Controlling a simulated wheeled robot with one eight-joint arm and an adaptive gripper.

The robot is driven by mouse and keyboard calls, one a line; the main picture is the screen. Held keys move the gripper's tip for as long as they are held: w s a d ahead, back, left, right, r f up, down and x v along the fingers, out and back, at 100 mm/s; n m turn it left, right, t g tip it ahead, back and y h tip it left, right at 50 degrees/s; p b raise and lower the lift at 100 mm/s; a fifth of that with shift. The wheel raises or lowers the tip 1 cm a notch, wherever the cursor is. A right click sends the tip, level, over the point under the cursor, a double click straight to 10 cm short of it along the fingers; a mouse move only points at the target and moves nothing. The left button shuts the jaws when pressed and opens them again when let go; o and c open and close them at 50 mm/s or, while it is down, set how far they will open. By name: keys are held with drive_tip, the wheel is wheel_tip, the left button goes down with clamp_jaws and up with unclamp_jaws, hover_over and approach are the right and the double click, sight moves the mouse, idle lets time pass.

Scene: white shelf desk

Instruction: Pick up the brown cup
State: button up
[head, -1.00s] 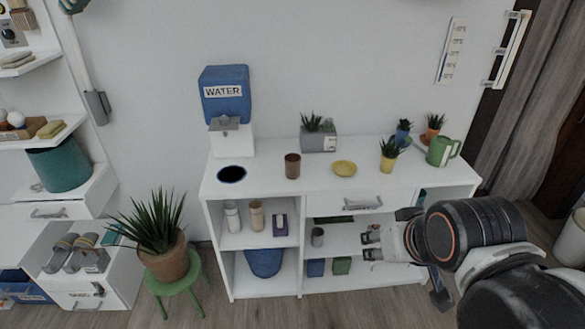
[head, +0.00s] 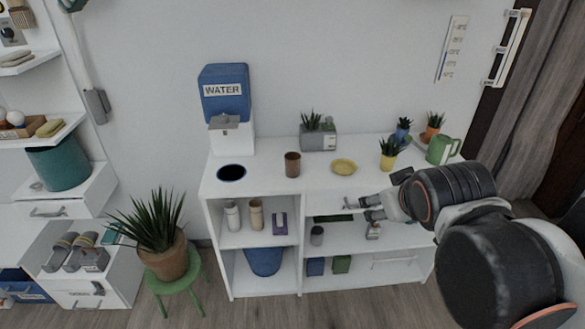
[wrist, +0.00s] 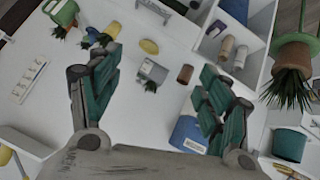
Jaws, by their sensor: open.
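The brown cup (head: 292,165) stands upright on top of the white shelf desk (head: 265,180), right of the blue plate and left of the yellow bowl. It also shows in the wrist view (wrist: 185,74), just left of the right-hand finger. My gripper (head: 362,208) is in front of the desk's front edge in the head view, lower and to the right of the cup. In the wrist view my gripper (wrist: 150,95) has its two fingers wide apart with nothing between them in its grasp. The cup is apart from the gripper.
A blue water dispenser (head: 225,95) stands behind left of the cup. A grey planter (head: 319,138), a yellow bowl (head: 343,167), a yellow plant pot (head: 388,160) and a green watering can (head: 441,150) also stand on top. A dark blue plate (head: 231,173) lies at left.

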drive_tip(key=w+d+r+n+t, duration=0.15)
drive_tip(key=w+n+t, duration=0.25)
drive_tip(key=w+n, duration=0.7)
drive_tip(key=w+d+r+n+t, duration=0.1)
drive_tip(key=w+r+n+t, duration=0.3)
drive_tip(key=w, duration=1.3)
drive_tip(key=w+a+f+n+t+y, duration=0.25)
drive_tip(key=w+f+n, duration=0.2)
drive_tip(key=n, duration=0.25)
drive_tip(key=n+g+y+p, duration=0.35)
drive_tip(key=n+y, duration=0.35)
drive_tip(key=n, duration=1)
approach(292, 157)
drive_tip(key=shift+w+a+r+b, duration=0.35)
drive_tip(key=shift+a+r+b, duration=0.35)
drive_tip(key=shift+b, duration=0.4)
drive_tip(key=shift+r+b+x, duration=0.1)
drive_tip(key=shift+b+x, duration=0.6)
drive_tip(key=shift+x, duration=0.95)
drive_tip(key=shift+r+b+x, duration=0.15)
drive_tip(key=shift+b+x, duration=0.5)
drive_tip(key=shift+x, duration=0.95)
drive_tip(key=shift+s+a, duration=0.1)
